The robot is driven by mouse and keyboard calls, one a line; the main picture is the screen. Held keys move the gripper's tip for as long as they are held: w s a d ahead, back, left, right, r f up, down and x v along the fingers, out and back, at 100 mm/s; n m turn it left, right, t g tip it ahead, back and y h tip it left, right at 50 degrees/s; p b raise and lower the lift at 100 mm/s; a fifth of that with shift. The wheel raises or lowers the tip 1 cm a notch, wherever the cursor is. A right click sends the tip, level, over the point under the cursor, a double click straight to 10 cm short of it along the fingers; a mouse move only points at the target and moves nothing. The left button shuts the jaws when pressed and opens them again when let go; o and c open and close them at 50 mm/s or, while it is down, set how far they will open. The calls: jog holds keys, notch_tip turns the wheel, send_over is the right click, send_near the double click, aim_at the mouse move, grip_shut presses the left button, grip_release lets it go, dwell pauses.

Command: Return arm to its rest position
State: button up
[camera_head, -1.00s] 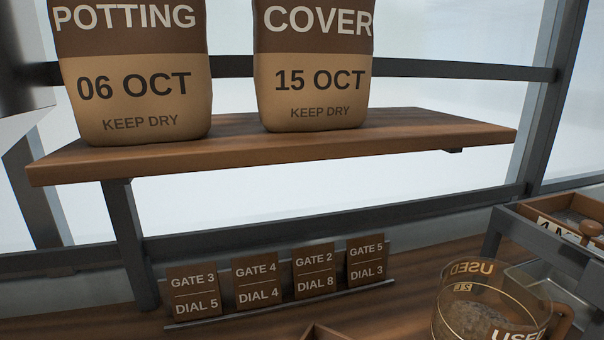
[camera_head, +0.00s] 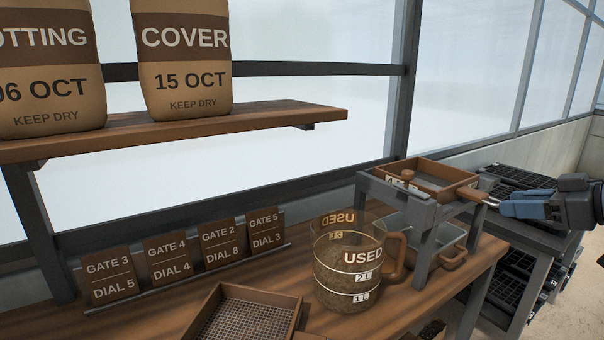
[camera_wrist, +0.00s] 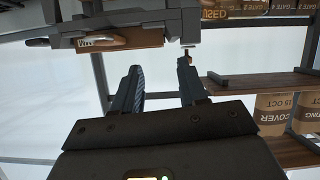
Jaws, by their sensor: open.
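My gripper (camera_head: 490,202) is at the right of the head view, its fingertips pointing left toward the wooden handle of a hopper box (camera_head: 428,172) on a grey stand. The fingertips appear close to the handle's end in that view; I cannot tell whether they touch it. In the wrist view my gripper (camera_wrist: 160,68) shows two dark fingers spread apart with an empty gap between them. The rest of my arm is mostly out of the head view.
A USED measuring jug (camera_head: 345,275) stands on the bench beside the grey stand (camera_head: 428,235). A mesh sieve (camera_head: 245,325) lies in front. Gate cards (camera_head: 168,262) line the back; a shelf (camera_head: 180,127) holds two bags. Black seed trays (camera_head: 530,185) are at right.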

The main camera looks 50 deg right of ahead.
jog(key=w+a+f+m, duration=0.3)
jog(key=w+a+f, duration=0.5)
jog(key=w+f, duration=0.3)
jog(key=w+a+f+m, duration=0.2)
jog(key=w+a+f, duration=0.1)
jog(key=a+f, duration=0.65)
jog(key=s+a+f+n, duration=0.1)
jog(key=s+a, duration=0.2)
jog(key=a, duration=0.5)
jog(key=s+a+f+n, duration=0.1)
jog(key=s+a, duration=0.2)
jog(key=a, duration=0.4)
jog(key=s+a+r+n+t+y, duration=0.1)
jog(key=s+a+r+n+y, duration=0.3)
jog(key=s+a, duration=0.5)
jog(key=shift+s+a+r+n+t, duration=0.2)
jog(key=shift+s+r+n+t, duration=0.3)
jog(key=shift+s+n, duration=0.3)
